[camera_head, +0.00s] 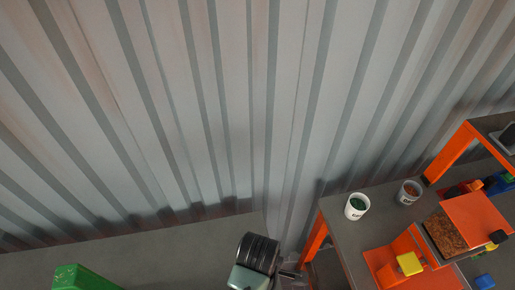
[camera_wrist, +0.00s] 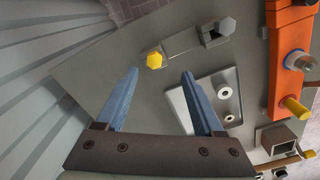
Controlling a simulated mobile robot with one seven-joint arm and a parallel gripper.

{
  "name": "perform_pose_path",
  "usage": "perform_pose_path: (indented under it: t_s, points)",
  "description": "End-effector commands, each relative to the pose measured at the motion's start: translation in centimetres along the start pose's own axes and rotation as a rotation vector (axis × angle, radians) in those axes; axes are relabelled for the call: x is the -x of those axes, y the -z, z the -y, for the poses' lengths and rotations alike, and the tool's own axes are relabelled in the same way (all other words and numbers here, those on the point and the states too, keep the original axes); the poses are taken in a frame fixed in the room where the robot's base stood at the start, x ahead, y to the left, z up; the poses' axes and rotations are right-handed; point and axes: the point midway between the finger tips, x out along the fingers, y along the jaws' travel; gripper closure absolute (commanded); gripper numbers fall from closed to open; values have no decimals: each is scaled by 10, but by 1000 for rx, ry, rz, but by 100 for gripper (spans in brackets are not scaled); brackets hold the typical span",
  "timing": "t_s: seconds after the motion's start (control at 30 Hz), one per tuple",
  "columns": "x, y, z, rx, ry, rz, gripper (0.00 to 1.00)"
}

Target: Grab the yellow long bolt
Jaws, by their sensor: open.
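A yellow hexagonal bolt head (camera_wrist: 154,60) shows in the wrist view on the grey work surface (camera_wrist: 110,75), just beyond and between my fingertips. Its length below the head is hidden, so I cannot tell how long it is. My gripper (camera_wrist: 160,72) is open, with two blue-grey fingers apart and nothing between them. I cannot tell the exact gap between the fingers and the bolt head. A yellow cylindrical piece (camera_wrist: 294,106) shows at the orange frame on the right. My gripper cannot be made out in the head view.
A grey hex bolt (camera_wrist: 227,27) stands by a square block. A pale plate (camera_wrist: 203,102) with two round fittings lies right of my fingers. The orange frame (camera_wrist: 290,35) edges the right side. The head view shows a corrugated wall (camera_head: 230,100) and two cups, one white (camera_head: 357,206).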

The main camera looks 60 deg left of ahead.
Motion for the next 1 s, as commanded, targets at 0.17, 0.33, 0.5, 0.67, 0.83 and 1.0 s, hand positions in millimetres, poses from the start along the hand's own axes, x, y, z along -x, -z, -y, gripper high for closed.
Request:
perform_pose_path:
  t_s: [0.17,0.33,0.5,0.67,0.83,1.0]
  points:
    - [-11,0,0,-1,-1,0,31]
    - [-26,2,-3,-1,1,0,31]
    - [-48,4,-6,-3,0,0,31]
    - [-60,4,-7,-3,-3,0,31]
    - [-62,4,-7,-3,-4,0,31]
    - [-62,4,-7,-3,-4,0,47]
